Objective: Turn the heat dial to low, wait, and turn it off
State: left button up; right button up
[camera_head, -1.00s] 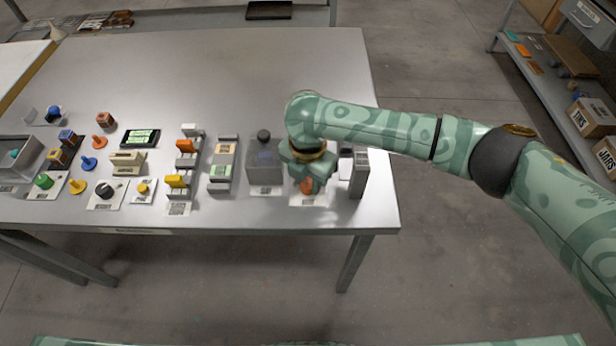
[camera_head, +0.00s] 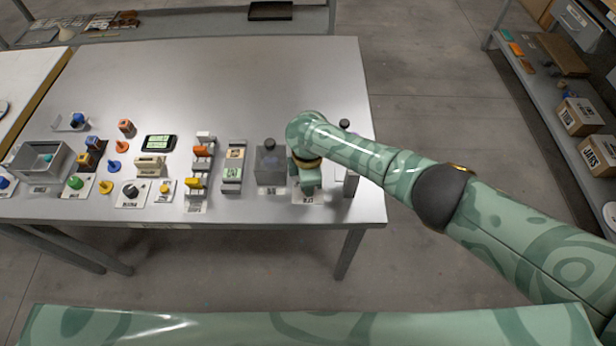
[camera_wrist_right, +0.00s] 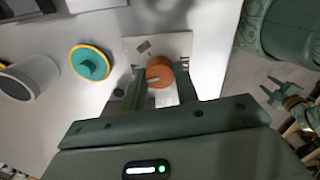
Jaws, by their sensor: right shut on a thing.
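An orange dial (camera_wrist_right: 158,70) with a pale pointer mark sits on a white plate (camera_wrist_right: 178,45) in the right wrist view. My right gripper (camera_wrist_right: 160,80) is shut on it, with one finger on each side. In the head view my right gripper (camera_head: 308,186) is pointed down over the labelled white plate (camera_head: 307,199) near the table's front right corner and hides the dial. The dial's setting is not readable.
A grey translucent box (camera_head: 270,170) stands just left of my right gripper, and a grey post (camera_head: 351,182) stands just right. Further left are yellow and orange switches (camera_head: 196,184), a black knob (camera_head: 130,192) and a small display (camera_head: 159,142). The table's rear (camera_head: 220,80) is clear.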

jog(key=shift+m+p, duration=0.45)
jog(key=shift+m, duration=0.65)
jog(key=o, duration=1)
jog(key=shift+c, duration=0.2)
jog(key=shift+r, duration=0.1)
notch_tip(320, 180, up, 16)
jog(key=p, duration=0.9)
